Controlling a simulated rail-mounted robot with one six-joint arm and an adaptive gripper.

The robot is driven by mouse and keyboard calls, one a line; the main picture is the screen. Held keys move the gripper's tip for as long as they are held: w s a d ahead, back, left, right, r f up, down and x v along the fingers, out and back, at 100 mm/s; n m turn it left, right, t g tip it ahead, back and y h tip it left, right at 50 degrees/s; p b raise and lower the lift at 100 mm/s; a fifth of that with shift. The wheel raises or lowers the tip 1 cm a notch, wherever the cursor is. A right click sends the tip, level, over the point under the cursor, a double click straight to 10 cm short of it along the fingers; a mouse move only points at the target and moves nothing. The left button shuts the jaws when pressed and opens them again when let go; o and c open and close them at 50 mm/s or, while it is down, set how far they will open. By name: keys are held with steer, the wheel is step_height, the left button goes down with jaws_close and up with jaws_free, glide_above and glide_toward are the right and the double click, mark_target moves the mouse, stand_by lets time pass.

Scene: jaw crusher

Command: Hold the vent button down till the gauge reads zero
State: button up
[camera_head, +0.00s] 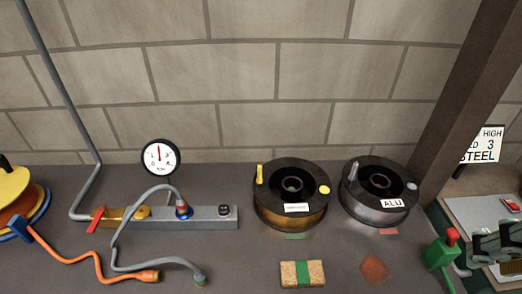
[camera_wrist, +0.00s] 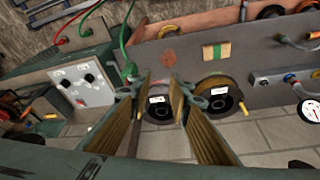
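The round white gauge (camera_head: 159,157) stands behind a grey manifold block (camera_head: 210,224); its needle points about straight up, and I cannot read the figures. A small black button (camera_head: 223,211) sits at the block's right end. A hose with a blue and red fitting (camera_head: 183,208) joins the block, and a red-handled yellow valve (camera_head: 113,215) is at its left end. In the wrist view the gauge (camera_wrist: 307,115) and black button (camera_wrist: 264,83) lie at the right. My gripper (camera_wrist: 162,85) is open and empty, its fingers well apart from the button.
Two dark spools, one brass-coloured (camera_head: 290,208) and one marked ALU (camera_head: 379,205), stand right of the block. A green-striped pad (camera_head: 302,273) and a reddish patch (camera_head: 375,268) lie in front. A green lever box with a red top (camera_head: 441,250) stands by a brown post (camera_head: 463,90).

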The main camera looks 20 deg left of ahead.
jaws_close()
stand_by(1.1)
